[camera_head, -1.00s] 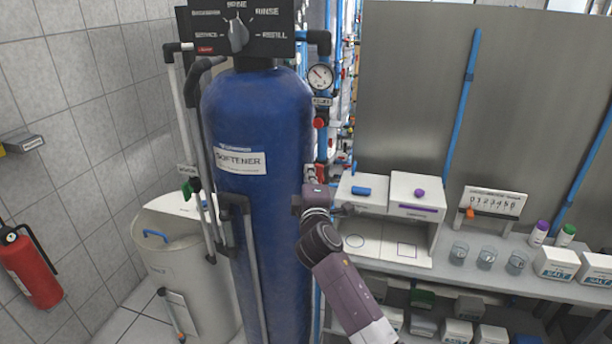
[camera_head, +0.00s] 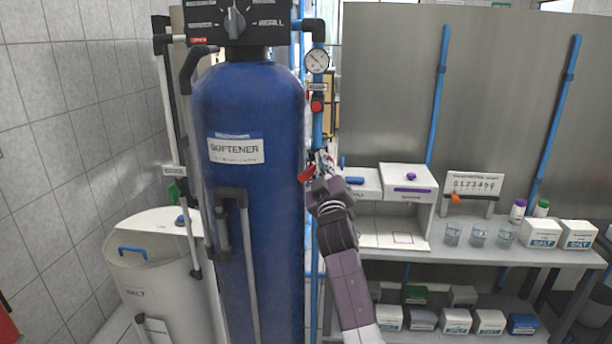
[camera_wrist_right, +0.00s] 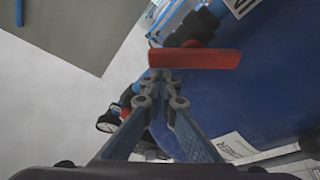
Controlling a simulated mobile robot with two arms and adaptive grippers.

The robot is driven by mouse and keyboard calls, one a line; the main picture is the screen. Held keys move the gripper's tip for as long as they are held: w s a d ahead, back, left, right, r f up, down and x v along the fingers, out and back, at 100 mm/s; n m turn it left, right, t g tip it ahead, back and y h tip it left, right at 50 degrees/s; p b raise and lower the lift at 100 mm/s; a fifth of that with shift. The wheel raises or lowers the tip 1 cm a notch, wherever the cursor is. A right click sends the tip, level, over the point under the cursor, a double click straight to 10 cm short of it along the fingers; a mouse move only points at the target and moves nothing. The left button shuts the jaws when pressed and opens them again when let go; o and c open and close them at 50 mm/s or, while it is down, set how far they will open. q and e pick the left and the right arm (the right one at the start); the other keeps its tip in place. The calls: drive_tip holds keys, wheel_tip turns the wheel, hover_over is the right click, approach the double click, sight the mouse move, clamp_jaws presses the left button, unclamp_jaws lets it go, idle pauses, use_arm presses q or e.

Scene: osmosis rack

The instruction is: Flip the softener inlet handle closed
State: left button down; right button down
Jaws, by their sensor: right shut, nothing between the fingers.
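The softener (camera_head: 245,105) is a tall blue tank with a dark control head. A red lever handle (camera_head: 306,174) sits on the blue pipe at its right side. It sticks out slanted, down and to the left, toward the tank. In the wrist view the red handle (camera_wrist_right: 205,59) lies across the picture just beyond the fingertips. My right gripper (camera_head: 320,163) is shut with nothing between the fingers. Its closed tips, in the wrist view (camera_wrist_right: 163,78), are close at the handle's edge; I cannot tell whether they touch. My left gripper is not in view.
A red knob (camera_head: 317,104) and a gauge (camera_head: 317,60) are higher on the pipe. A bench (camera_head: 480,252) with a white stand (camera_head: 408,205), cups and salt boxes is on the right. A salt tank (camera_head: 150,262) stands left. A metal panel (camera_head: 500,110) stands behind the bench.

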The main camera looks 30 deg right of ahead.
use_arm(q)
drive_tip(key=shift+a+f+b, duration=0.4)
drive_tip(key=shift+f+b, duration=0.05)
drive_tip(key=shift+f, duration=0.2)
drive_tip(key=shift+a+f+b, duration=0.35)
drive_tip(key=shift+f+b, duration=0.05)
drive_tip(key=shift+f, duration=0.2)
use_arm(e)
drive_tip(key=shift+s+d+f+m+h, duration=0.25)
drive_tip(key=shift+d+f+m, duration=0.15)
drive_tip(key=shift+f+m, duration=0.15)
drive_tip(key=shift+s+d+f+m+h, duration=0.15)
drive_tip(key=shift+s+d+f+m, duration=0.2)
drive_tip(key=shift+m, duration=0.3)
drive_tip(key=shift+d+f, duration=0.15)
drive_tip(key=shift+f, duration=0.2)
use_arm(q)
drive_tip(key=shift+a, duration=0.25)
use_arm(e)
drive_tip(key=shift+f, duration=0.15)
drive_tip(key=r+v, duration=0.1)
drive_tip(key=v, duration=1.1)
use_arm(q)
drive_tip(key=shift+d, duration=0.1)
use_arm(e)
drive_tip(key=shift+f, duration=0.1)
